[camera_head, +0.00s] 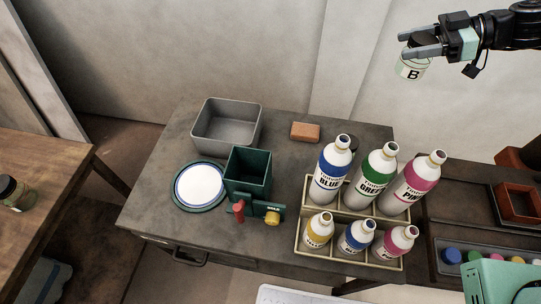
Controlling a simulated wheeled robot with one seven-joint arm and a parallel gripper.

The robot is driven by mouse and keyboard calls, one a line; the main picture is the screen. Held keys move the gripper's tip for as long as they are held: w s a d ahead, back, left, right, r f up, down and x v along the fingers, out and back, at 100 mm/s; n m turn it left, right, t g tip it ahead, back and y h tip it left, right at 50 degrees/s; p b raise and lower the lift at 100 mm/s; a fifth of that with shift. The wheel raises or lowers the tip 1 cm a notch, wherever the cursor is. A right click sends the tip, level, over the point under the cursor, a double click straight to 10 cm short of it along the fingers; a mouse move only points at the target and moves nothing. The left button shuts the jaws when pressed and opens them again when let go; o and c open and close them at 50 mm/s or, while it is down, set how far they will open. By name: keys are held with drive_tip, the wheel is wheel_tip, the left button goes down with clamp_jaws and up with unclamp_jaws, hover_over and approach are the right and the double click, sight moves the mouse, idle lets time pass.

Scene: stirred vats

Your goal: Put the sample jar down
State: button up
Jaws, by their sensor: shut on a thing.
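The sample jar (412,71) is a pale jar with a dark lid and a label marked "B". It is in the upper right of the head view. My gripper (421,51) is shut on it near its top. The jar hangs slightly tilted, in front of the pale wall and clear of any surface. Part of its lid is hidden by the fingers.
The dark table holds a grey bin (227,143), a green box (248,190), a white round plate (200,185), an orange block (305,131) and a rack (352,257) of several bottles. Another jar (14,192) stands on the left wooden table (50,165). Bare tabletop shows around the block.

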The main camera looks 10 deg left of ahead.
drive_tip(key=b, duration=2.1)
hover_over(362, 148)
wheel_tip(362, 148, down, 21)
drive_tip(key=shift+s+f, duration=0.1)
drive_tip(key=shift+f, duration=0.05)
wheel_tip(362, 148, down, 10)
drive_tip(key=shift+c, duration=0.4)
drive_tip(key=o, duration=1.1)
drive_tip(key=shift+c, duration=0.2)
drive_tip(key=v, duration=1.2)
